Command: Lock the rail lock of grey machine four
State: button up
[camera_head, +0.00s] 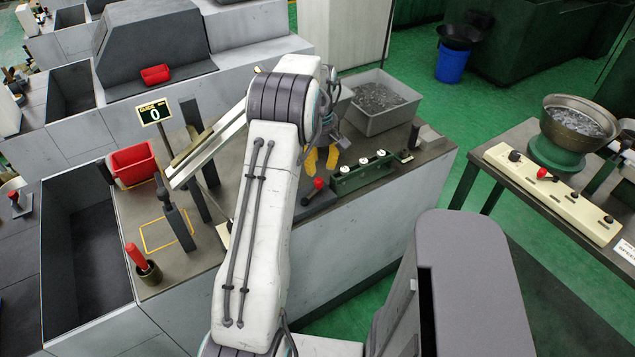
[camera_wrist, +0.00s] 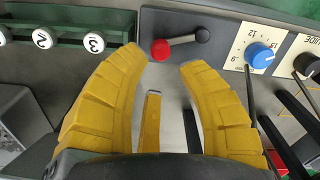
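The grey machine (camera_head: 270,245) in front of me has a dark worktop; I see no machine number on it. A short dark lever with a red ball knob (camera_head: 318,184) sits on the worktop, left of a green button block (camera_head: 362,172). In the wrist view the red knob (camera_wrist: 160,50) lies between and just beyond my fingertips, its lever running right to a dark pivot (camera_wrist: 202,34). I cannot tell from any label that it is the rail lock. My gripper (camera_head: 322,160) has yellow fingers; it is open and empty above the lever. Contact with the knob is not visible.
White numbered buttons (camera_wrist: 94,43) are left of the knob; a blue dial knob (camera_wrist: 259,55) is right. A slanted rail (camera_head: 205,150), GUIDE 0 sign (camera_head: 154,112), red bin (camera_head: 134,163) and red-handled tool (camera_head: 137,257) stand left. A grey parts bin (camera_head: 378,118) stands behind.

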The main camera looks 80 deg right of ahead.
aim_at(319, 179)
jog(key=shift+n, duration=0.6)
jog(key=shift+f, duration=0.3)
jog(key=shift+f+p, duration=0.45)
jog(key=shift+f, duration=2.95)
grip_shut()
